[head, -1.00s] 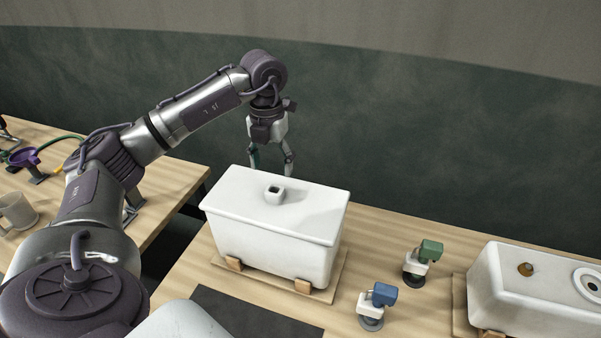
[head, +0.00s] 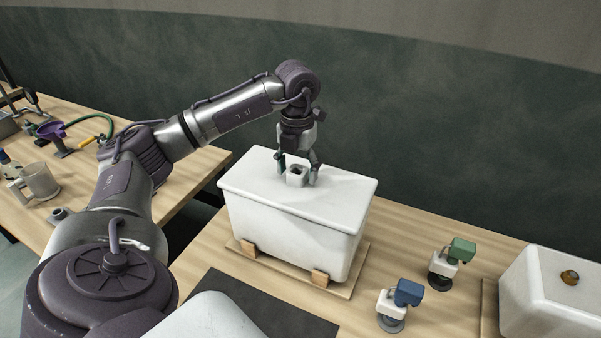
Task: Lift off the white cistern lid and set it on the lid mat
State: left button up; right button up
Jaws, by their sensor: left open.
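The white cistern lid (head: 252,182) sits on the white cistern (head: 290,232), which rests on wooden blocks on a board. A small square white knob (head: 296,178) with a dark hollow top stands on the lid. My left gripper (head: 297,181) is open, with its fingers on either side of the knob, low over the lid. I cannot tell whether the fingers touch the knob. The dark lid mat (head: 262,310) lies flat on the table in front of the cistern, partly hidden by my arm. My right gripper is not in view.
Two small fittings, one green-topped (head: 461,250) and one blue-topped (head: 408,292), stand right of the cistern. Another white cistern (head: 550,295) is at the right edge. A second table at left holds a mug (head: 40,181) and a purple funnel (head: 52,130).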

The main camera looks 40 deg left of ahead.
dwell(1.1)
pick_arm(q)
jog(key=c, duration=1.3)
grip_shut()
jog(key=shift+r+p, duration=0.4)
jog(key=shift+p, duration=0.1)
jog(key=shift+r, duration=0.15)
jog(key=shift+r+p, duration=1.75)
jog(key=shift+r, duration=0.4)
